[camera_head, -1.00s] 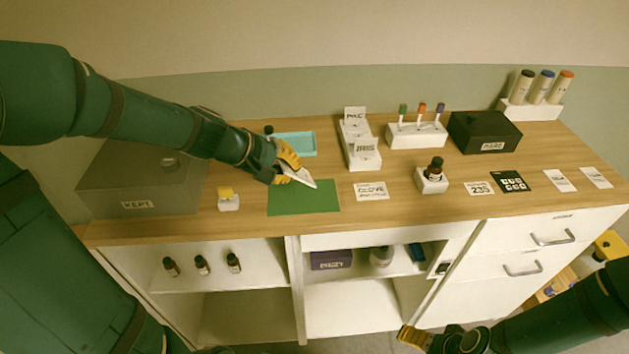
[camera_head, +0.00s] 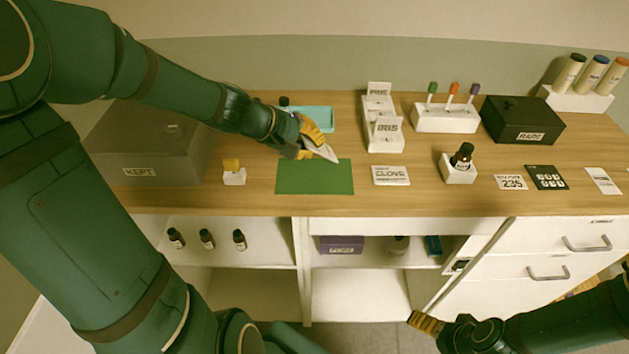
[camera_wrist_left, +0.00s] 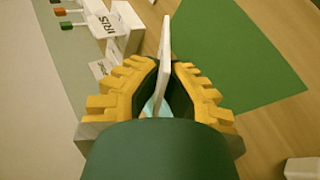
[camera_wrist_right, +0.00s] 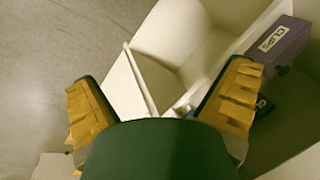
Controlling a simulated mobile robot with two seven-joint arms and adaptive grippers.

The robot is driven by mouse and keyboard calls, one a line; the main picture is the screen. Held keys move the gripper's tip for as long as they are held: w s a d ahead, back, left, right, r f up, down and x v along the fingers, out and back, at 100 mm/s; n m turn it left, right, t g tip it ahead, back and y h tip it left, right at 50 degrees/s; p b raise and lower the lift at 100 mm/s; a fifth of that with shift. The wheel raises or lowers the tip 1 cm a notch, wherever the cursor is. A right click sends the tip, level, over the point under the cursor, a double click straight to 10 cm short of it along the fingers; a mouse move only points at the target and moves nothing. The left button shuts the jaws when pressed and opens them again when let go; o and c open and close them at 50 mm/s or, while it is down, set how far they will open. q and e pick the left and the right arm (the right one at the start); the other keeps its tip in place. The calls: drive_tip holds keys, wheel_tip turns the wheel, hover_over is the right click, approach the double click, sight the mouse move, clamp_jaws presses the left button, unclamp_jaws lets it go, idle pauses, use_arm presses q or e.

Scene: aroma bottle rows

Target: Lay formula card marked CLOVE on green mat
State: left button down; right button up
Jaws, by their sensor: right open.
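A flat card printed CLOVE (camera_head: 391,175) lies on the wooden counter, right of the green mat (camera_head: 314,180). The mat is flat, with no object seen lying on it. My left gripper (camera_head: 313,147) is shut on a white card (camera_head: 322,150), held tilted above the mat's back right part. In the left wrist view the held card (camera_wrist_left: 164,55) stands edge-on between the yellow fingers, beside the mat (camera_wrist_left: 235,60); its marking cannot be read. My right gripper (camera_head: 427,322) is open and empty, low in front of the cabinet.
A white card holder (camera_head: 383,125) showing IRIS stands behind the CLOVE card. A teal tray (camera_head: 315,116) lies behind the left gripper. A bottle in a white stand (camera_head: 459,170) is to the right. A KEPT box (camera_head: 140,160) and small yellow-topped block (camera_head: 233,175) are left.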

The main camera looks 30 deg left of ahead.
use_arm(q)
drive_tip(key=shift+f+b, duration=2.1)
drive_tip(key=shift+f, duration=0.25)
use_arm(e)
drive_tip(key=f, duration=0.2)
drive_tip(key=w+f, duration=0.1)
drive_tip(key=f, duration=0.2)
drive_tip(key=shift+r, duration=0.1)
use_arm(q)
drive_tip(key=c, duration=1.3)
unclamp_jaws()
drive_tip(key=shift+r, duration=0.1)
drive_tip(key=p+v, duration=0.3)
drive_tip(key=v, duration=0.4)
drive_tip(key=shift+w, duration=0.1)
drive_tip(key=shift+s+a+r, duration=0.25)
drive_tip(key=shift+s, duration=0.15)
use_arm(e)
drive_tip(key=shift+r, duration=1.7)
